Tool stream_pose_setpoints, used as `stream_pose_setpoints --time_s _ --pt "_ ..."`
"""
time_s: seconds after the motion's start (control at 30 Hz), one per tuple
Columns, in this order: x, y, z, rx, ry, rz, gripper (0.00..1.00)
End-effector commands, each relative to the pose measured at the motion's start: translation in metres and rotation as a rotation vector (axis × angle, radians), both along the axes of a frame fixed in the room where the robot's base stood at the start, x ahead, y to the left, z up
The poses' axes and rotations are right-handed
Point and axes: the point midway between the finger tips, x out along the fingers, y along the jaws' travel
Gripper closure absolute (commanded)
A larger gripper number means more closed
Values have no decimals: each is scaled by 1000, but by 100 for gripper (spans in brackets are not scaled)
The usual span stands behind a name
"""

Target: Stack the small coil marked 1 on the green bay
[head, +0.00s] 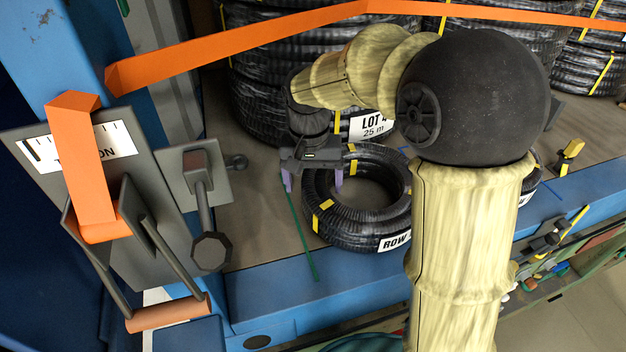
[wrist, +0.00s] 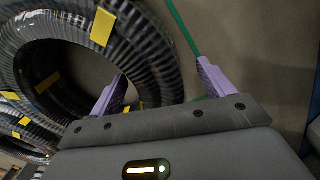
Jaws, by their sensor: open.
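A small black ribbed coil (head: 350,235) with yellow bands lies flat on the deck, its front label reading "ROW"; any number is hidden or unreadable. It also fills the upper left of the wrist view (wrist: 150,50). My gripper (head: 312,183) is open at the coil's left side. In the wrist view my gripper (wrist: 160,84) has one purple finger over the coil's inner edge and the other outside its wall, near a green line. I see no hold on the coil. The green line (head: 302,235) runs along the deck left of the coil; no other green bay marking is clear.
A large coil stack (head: 262,85) stands behind, with a "LOT 4" label (head: 373,124). An orange strap (head: 250,40) crosses above. A buckle plate (head: 130,200) and blue post (head: 50,60) stand left. My forearm hides the deck right of the coil.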

Motion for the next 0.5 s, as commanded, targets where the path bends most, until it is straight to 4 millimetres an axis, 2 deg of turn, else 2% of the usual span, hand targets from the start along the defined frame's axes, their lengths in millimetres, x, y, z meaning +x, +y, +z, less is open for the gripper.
stream_pose_setpoints --time_s 0.5 --pt "0 1 19 0 -1 0 19"
